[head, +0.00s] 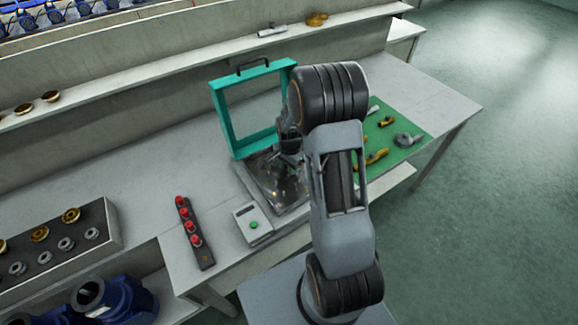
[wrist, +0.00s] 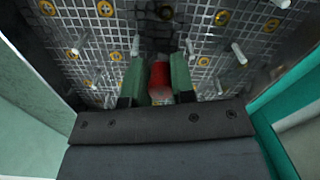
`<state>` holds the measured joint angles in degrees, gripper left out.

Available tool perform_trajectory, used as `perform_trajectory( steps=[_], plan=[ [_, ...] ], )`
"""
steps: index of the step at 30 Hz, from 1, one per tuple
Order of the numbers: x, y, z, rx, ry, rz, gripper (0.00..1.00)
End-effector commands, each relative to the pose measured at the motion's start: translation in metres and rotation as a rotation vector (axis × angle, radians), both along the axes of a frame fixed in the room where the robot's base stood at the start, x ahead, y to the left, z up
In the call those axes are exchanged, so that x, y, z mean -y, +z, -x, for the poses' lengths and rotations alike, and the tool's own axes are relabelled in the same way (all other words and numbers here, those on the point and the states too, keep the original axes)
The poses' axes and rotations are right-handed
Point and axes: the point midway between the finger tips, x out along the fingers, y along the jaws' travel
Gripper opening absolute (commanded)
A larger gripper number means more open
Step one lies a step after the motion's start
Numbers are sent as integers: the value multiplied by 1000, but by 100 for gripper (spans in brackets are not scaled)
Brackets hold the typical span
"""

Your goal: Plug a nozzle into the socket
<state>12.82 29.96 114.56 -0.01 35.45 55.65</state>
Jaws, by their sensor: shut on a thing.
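My gripper (wrist: 159,68) is shut on a red nozzle (wrist: 158,78), which sits between its two green fingers in the wrist view. Ahead of the nozzle is a gridded plate (wrist: 120,38) with several yellow-ringed holes and pale pegs. I cannot tell which hole is the socket, nor whether the nozzle touches the plate. In the head view my gripper (head: 289,147) is over the plate fixture (head: 262,187), beside the raised green frame (head: 222,118); my arm hides part of it. Several more red nozzles (head: 190,226) stand in a dark strip (head: 206,262) to the left.
A grey box with a green button (head: 244,213) stands just in front of the fixture. A green mat (head: 413,127) with yellow and grey tools lies at right. A dark tray (head: 105,243) of metal rings is at left.

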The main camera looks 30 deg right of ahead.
Motion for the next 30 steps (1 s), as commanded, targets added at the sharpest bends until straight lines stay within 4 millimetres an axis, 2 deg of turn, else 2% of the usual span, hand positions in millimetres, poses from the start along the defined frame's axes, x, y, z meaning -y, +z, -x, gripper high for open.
perform_trajectory(
  steps=[20,21,30],
  plan=[
    [0,-7,0,0,0,0,1],
    [0,-6,0,0,0,0,26],
    [0,-6,-1,2,1,0,53]
  ],
)
